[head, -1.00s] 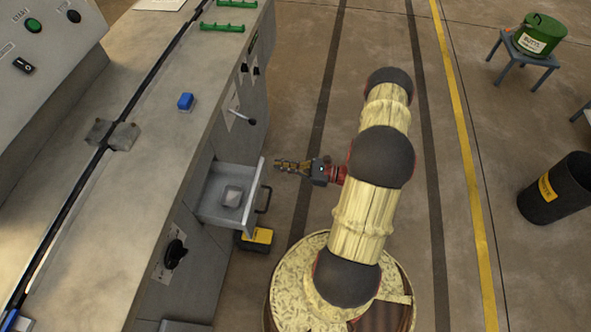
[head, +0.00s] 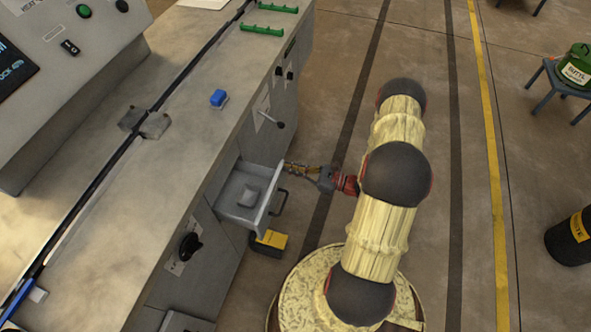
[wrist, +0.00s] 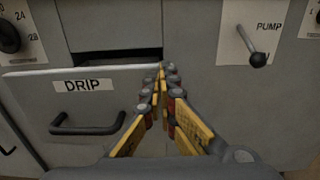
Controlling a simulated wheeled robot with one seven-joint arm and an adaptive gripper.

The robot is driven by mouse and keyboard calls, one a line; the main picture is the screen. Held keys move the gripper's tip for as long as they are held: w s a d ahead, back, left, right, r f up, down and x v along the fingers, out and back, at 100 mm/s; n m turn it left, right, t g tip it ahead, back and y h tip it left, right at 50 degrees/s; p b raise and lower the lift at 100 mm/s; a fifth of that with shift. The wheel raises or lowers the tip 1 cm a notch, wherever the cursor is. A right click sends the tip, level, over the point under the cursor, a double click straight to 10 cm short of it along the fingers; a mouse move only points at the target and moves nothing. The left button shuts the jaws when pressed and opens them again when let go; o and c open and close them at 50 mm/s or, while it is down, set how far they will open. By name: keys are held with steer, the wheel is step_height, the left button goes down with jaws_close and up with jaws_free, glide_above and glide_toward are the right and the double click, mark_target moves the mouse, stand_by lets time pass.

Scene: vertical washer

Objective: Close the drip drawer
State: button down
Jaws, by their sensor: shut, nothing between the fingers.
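The drip drawer (head: 240,205) stands pulled out from the front of the grey machine, with a small pale block (head: 249,195) inside it. In the wrist view its front (wrist: 35,92) carries a DRIP label (wrist: 84,85) and a dark bar handle (wrist: 88,128). A dark gap shows above the drawer front. My gripper (head: 290,167) is shut and empty. It is near the upper right end of the drawer front in the head view. In the wrist view its fingertips (wrist: 161,72) overlap the right end of the front's top edge; I cannot tell whether they touch.
A pump lever (head: 279,123) sticks out of the machine beyond the drawer; it also shows in the wrist view (wrist: 257,58). A black knob (head: 189,246) is on the near side. A yellow box (head: 269,242) is on the floor below the handle.

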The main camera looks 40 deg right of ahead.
steer(key=x, duration=1.5)
steer(key=shift+w, duration=0.2)
steer(key=shift+a, duration=0.1)
steer(key=p+v, duration=0.3)
steer(key=v, duration=1.1)
steer(key=shift+s, duration=0.1)
